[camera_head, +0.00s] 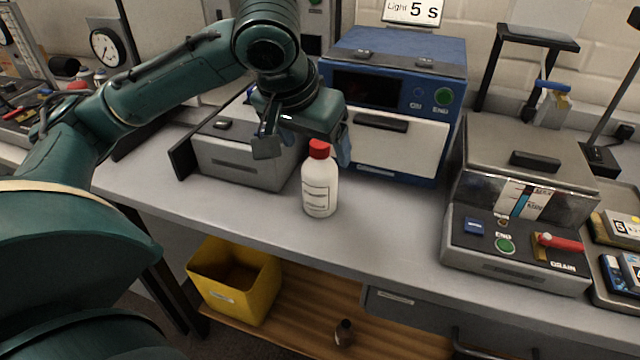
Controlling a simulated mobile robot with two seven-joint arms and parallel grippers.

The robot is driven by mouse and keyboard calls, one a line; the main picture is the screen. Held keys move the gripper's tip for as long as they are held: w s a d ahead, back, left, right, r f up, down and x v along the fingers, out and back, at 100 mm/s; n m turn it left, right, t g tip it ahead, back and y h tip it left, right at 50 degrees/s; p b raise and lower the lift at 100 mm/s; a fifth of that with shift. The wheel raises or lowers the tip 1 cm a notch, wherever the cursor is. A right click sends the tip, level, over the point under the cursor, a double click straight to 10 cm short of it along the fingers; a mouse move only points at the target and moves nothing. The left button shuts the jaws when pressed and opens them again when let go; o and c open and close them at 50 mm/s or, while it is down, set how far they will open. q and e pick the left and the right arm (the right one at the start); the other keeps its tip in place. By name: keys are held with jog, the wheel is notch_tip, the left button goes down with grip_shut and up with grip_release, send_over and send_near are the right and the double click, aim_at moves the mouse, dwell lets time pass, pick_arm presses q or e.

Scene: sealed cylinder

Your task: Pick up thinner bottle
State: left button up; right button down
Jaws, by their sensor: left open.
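A white bottle with a red cap (319,186) stands upright on the grey bench near its front edge. I cannot read its label, but it is the only such bottle standing clear on the bench. My left gripper (303,148) is open above and around the level of the red cap, with one finger left of the cap and the other to its right. Whether the fingers touch the cap cannot be told. My right gripper is not in view.
A blue machine (390,100) and a grey box (240,160) stand behind the bottle. A grey machine with a red lever (515,205) is at right. A yellow bin (232,285) and a small dark bottle (344,333) are on the wooden shelf below.

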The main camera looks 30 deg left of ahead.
aim_at(320, 160)
pick_arm(q)
jog(key=b+x, duration=0.1)
jog(key=x, duration=0.4)
jog(key=shift+a+f, duration=0.1)
jog(key=shift+f, duration=0.1)
jog(key=shift+c, duration=0.6)
jog(key=shift+r, duration=0.1)
jog(key=c, duration=1.1)
notch_tip(320, 160, up, 10)
jog(key=shift+f+p, duration=0.1)
jog(key=shift+p, duration=0.95)
